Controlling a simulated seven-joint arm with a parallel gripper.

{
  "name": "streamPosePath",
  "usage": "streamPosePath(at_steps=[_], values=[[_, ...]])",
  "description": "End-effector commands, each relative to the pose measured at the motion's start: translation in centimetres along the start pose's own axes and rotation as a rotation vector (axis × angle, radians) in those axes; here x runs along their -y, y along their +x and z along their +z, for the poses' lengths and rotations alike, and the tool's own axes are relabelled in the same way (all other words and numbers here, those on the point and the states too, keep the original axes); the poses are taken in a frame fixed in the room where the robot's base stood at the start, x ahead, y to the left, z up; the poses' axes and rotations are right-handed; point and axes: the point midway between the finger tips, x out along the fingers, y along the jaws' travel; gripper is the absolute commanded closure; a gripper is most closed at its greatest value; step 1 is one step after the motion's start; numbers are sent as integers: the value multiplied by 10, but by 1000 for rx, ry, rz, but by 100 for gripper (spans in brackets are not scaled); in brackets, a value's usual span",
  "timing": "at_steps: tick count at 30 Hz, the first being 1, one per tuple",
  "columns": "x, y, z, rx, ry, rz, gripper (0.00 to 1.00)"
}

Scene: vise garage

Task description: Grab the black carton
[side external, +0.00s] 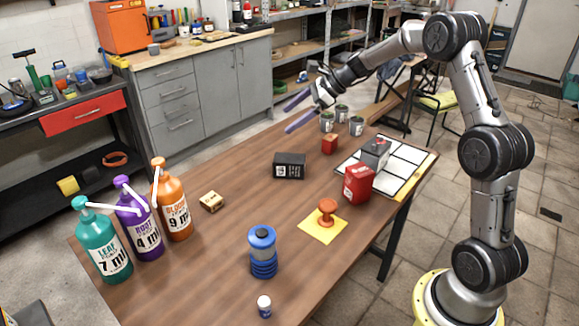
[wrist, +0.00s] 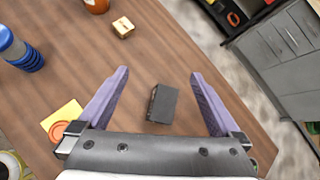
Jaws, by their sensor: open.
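The black carton (side external: 289,166) lies on the wooden table near its middle, with white print on the side facing the side camera. In the wrist view the carton (wrist: 162,104) shows between the two purple fingers, closer to the middle than to either finger. My gripper (side external: 291,112) is above the table's far edge in the side view, open and empty. In the wrist view my gripper (wrist: 160,72) has its fingers wide apart, with neither touching the carton.
A small red box (side external: 330,144), several cans (side external: 341,114) and a larger red carton (side external: 358,184) stand right of the black carton. A tan block (side external: 211,201), pump bottles (side external: 174,208) and a blue bottle (side external: 262,252) stand on the left and front. Table around the black carton is clear.

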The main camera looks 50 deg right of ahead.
Motion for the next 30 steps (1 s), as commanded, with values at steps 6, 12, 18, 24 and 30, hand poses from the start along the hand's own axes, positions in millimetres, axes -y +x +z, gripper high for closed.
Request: streamPosePath(at_steps=[6, 12, 18, 24, 30], values=[[28, 32, -108, -26, 201, 7, 0], [27, 38, -144, -42, 263, 11, 0], [25, 71, -145, -43, 261, 14, 0], [25, 105, -146, -43, 259, 12, 0], [25, 119, -146, -42, 259, 11, 0]])
